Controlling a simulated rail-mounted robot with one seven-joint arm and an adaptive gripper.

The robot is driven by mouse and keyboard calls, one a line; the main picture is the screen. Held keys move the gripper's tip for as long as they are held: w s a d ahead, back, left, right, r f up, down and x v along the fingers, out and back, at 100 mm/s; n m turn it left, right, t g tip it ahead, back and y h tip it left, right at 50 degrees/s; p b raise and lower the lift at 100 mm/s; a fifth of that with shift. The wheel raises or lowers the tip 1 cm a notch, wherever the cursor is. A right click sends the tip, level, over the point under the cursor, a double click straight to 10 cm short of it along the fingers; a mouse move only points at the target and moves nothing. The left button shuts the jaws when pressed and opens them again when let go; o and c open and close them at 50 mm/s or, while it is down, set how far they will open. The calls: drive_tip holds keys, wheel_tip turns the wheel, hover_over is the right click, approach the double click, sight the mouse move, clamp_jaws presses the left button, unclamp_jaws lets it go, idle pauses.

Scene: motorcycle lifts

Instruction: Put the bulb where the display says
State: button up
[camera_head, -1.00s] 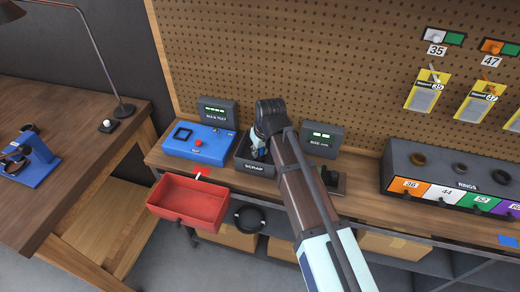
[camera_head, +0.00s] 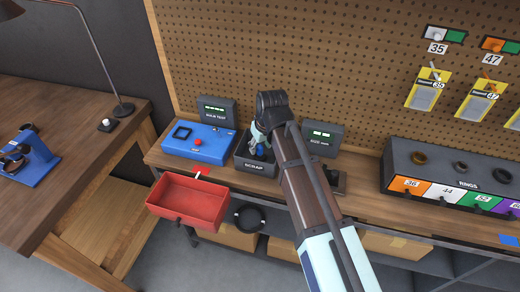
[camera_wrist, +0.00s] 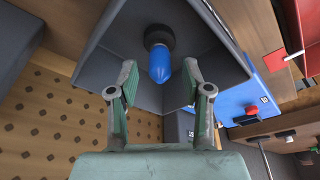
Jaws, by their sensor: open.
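A blue bulb with a dark base (camera_wrist: 159,62) is inside the grey scrap bin (camera_head: 254,167), past my fingertips in the wrist view. The bin's walls (camera_wrist: 222,62) surround it there. My gripper (camera_wrist: 159,82) is open, with one finger on each side of the bulb's line and a gap to both. In the head view my gripper (camera_head: 258,138) is low over the bin, and the bulb is hard to tell from it. The bulb test display (camera_head: 214,109) and the size display (camera_head: 322,138) show green marks too small to read.
A blue tester box (camera_head: 200,143) with a red button stands left of the bin. A red open tray (camera_head: 190,197) is in front below. A rings rack (camera_head: 455,185) is at right. A pegboard (camera_head: 300,60) stands behind. A lamp (camera_head: 122,108) is on the left bench.

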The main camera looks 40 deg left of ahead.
drive_tip(key=b+v, duration=0.1)
drive_tip(key=v, duration=0.8)
drive_tip(key=shift+r, duration=0.2)
drive_tip(key=shift+d, duration=0.15)
